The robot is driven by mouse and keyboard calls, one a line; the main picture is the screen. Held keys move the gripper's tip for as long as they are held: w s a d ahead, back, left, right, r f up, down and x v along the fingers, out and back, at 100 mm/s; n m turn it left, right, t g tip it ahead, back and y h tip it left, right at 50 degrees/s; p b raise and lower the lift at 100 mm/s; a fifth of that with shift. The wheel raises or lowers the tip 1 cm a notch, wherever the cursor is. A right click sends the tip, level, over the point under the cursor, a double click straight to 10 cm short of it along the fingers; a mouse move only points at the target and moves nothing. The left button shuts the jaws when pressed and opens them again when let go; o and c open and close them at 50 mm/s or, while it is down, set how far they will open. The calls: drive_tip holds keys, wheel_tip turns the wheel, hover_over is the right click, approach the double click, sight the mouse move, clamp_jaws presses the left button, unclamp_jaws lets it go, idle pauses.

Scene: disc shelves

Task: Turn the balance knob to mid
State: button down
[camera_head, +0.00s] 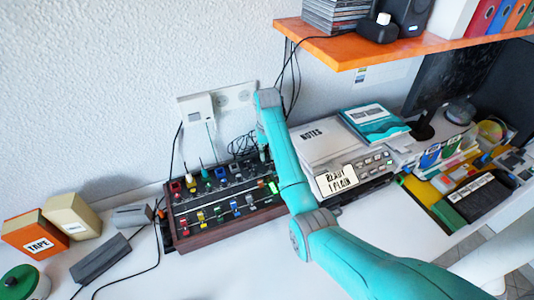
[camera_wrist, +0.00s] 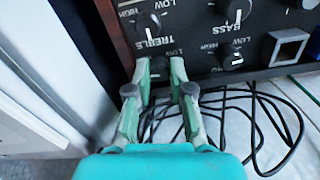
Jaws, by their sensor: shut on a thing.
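My gripper (camera_wrist: 160,68) reaches a black control panel (camera_wrist: 190,30), with its green-padded fingers closed around a dark knob at the panel's edge. The knob itself is mostly hidden between the fingers. Its own name cannot be read; the word TREBLE stands just above the fingertips and LOW beside them. Another dark knob (camera_wrist: 148,22) with a white pointer line is above. In the head view the wooden-sided mixer (camera_head: 228,234) lies on the desk, and my gripper (camera_head: 263,155) comes down at its back right corner, where the held knob is hidden.
In the wrist view two more dark knobs, an upper one (camera_wrist: 235,10) and a lower one (camera_wrist: 230,60), sit to the right near the word BASS. Black cables (camera_wrist: 262,125) lie beside the panel. An orange shelf (camera_head: 350,55) hangs above.

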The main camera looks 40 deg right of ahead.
drive_tip(key=shift+n, duration=3)
drive_tip(key=c, duration=1)
unclamp_jaws()
drive_tip(key=shift+c, duration=0.2)
